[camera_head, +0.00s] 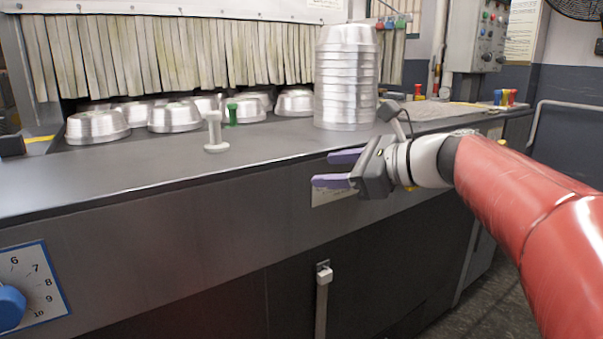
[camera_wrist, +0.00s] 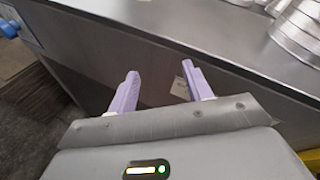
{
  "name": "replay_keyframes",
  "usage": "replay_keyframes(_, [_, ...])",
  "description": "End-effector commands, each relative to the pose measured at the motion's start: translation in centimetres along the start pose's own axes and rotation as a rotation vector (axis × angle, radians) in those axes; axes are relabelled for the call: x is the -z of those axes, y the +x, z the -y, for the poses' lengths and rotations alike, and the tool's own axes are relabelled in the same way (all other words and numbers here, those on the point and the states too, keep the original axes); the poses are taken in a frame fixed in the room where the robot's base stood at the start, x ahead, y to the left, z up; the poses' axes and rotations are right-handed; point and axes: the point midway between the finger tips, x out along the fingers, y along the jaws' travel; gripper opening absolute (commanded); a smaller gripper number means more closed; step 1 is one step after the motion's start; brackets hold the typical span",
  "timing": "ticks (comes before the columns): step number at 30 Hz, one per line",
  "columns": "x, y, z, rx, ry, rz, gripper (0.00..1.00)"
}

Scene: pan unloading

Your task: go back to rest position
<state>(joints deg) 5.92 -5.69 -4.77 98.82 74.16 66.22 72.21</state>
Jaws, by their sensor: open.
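My gripper (camera_head: 335,169) is open and empty, with its two purple fingers pointing left in the head view. It is in front of the grey machine's front edge, beside and below the tall stack of silver pans (camera_head: 345,80). In the wrist view my gripper (camera_wrist: 160,82) shows both fingers apart with nothing between them. Part of the pan stack shows in the wrist view's upper right (camera_wrist: 300,28), apart from the fingers.
Several upside-down pans (camera_head: 97,125) sit by the strip curtain (camera_head: 180,52) at the back of the counter (camera_head: 130,165). The front left of the counter is clear. A blue dial (camera_head: 10,305) is at the lower left.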

Motion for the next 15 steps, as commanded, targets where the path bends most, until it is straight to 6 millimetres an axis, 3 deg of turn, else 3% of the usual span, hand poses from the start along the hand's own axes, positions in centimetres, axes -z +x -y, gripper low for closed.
replay_keyframes(8, [5.6, -2.4, -8.8, -0.149, -0.502, -0.292, 0.50])
replay_keyframes(15, [15.0, -8.8, -18.9, -0.562, -1.287, -0.612, 0.50])
